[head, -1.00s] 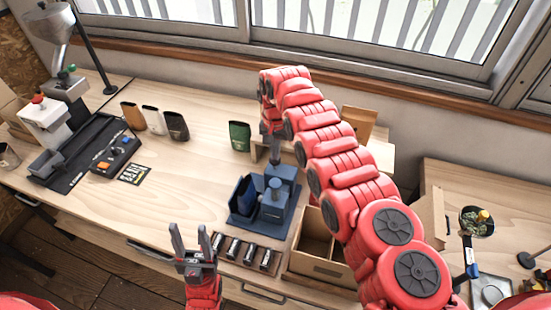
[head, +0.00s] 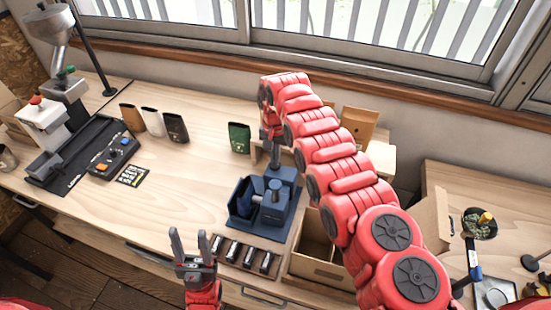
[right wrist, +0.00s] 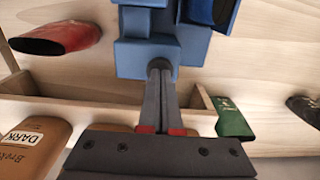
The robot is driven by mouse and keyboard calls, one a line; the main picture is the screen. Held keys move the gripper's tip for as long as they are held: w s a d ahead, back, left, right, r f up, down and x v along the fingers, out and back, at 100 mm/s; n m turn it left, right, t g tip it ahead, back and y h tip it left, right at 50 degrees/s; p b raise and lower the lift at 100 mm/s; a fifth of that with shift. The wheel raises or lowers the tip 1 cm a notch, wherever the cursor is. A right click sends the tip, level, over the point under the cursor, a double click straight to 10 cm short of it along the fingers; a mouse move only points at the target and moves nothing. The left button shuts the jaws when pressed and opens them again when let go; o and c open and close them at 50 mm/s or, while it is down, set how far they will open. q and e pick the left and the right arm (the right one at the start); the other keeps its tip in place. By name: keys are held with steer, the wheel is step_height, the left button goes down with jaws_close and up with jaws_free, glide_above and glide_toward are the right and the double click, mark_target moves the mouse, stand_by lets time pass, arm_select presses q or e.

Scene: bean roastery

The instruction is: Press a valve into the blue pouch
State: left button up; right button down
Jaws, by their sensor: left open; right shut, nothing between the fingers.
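The blue press (head: 275,208) stands on the bench in the head view. The dark blue pouch (head: 243,198) appears to sit in its left side, and its upper edge shows at the top of the right wrist view (right wrist: 222,10). My right gripper (head: 271,158) is behind the press. In the right wrist view its closed, empty fingertips (right wrist: 160,72) meet or nearly meet a round dark part of the press. My left gripper (head: 189,238) is open and empty, in front of the bench edge. I cannot make out a valve in the press.
A green pouch (head: 239,138) stands behind, left of a low wooden shelf. The bench's middle left is clear.

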step_height(320, 180, up, 4)
steer(key=shift+r+p, duration=0.1)
steer(key=shift+p, duration=1.1)
steer(key=shift+r, duration=0.8)
